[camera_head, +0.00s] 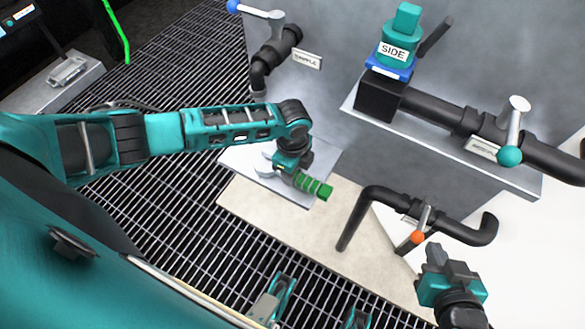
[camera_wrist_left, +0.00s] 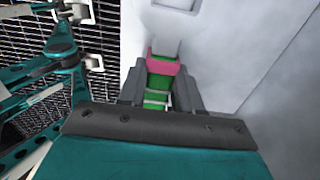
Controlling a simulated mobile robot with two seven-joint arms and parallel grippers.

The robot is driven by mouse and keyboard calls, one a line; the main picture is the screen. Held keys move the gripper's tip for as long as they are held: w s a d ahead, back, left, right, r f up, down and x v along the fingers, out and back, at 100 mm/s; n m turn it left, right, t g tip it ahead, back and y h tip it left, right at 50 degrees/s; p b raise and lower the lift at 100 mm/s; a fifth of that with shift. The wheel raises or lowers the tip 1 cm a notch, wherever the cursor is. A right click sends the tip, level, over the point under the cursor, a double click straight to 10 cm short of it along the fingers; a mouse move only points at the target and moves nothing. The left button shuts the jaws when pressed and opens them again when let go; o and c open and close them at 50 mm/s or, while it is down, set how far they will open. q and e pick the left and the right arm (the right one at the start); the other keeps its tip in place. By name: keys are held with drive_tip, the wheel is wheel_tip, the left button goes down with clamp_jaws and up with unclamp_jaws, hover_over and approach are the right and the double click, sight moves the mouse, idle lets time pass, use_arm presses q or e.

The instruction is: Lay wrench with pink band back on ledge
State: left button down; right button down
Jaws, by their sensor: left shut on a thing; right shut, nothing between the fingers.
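My left gripper (camera_head: 290,163) is shut on the wrench, over the ledge (camera_head: 300,195), a pale grey plate beside the tall grey panel. The wrench (camera_head: 316,186) has a green ribbed handle that sticks out to the lower right of the gripper; a grey metal end shows to its left. In the left wrist view, the pink band on the wrench (camera_wrist_left: 162,65) shows between the fingers of the left gripper (camera_wrist_left: 162,80). The band is hidden in the head view. I cannot tell whether the wrench touches the ledge. My right gripper (camera_head: 437,262) is shut and empty at the lower right.
A black pipe with an orange-knobbed valve (camera_head: 417,238) stands between the ledge and my right gripper. A grey shelf (camera_head: 470,165) carries a pipe with a teal-knobbed valve and a teal block labelled SIDE (camera_head: 393,52). A blue-knobbed valve (camera_head: 262,14) is above the ledge. Dark grating (camera_head: 210,215) covers the floor.

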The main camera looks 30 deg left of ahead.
use_arm(q)
drive_tip(key=shift+f, duration=0.15)
use_arm(e)
drive_tip(key=shift+f, duration=0.15)
use_arm(q)
drive_tip(key=c, duration=0.7)
unclamp_jaws()
wheel_tip(320, 180, up, 5)
drive_tip(key=shift+f+p, duration=0.1)
drive_tip(key=shift+p, duration=0.8)
wheel_tip(320, 180, up, 8)
drive_tip(key=p, duration=0.2)
use_arm(e)
drive_tip(key=shift+s+d+r, duration=0.45)
drive_tip(key=shift+d+r, duration=0.15)
drive_tip(key=shift+r, duration=0.25)
use_arm(q)
drive_tip(key=shift+d, duration=0.15)
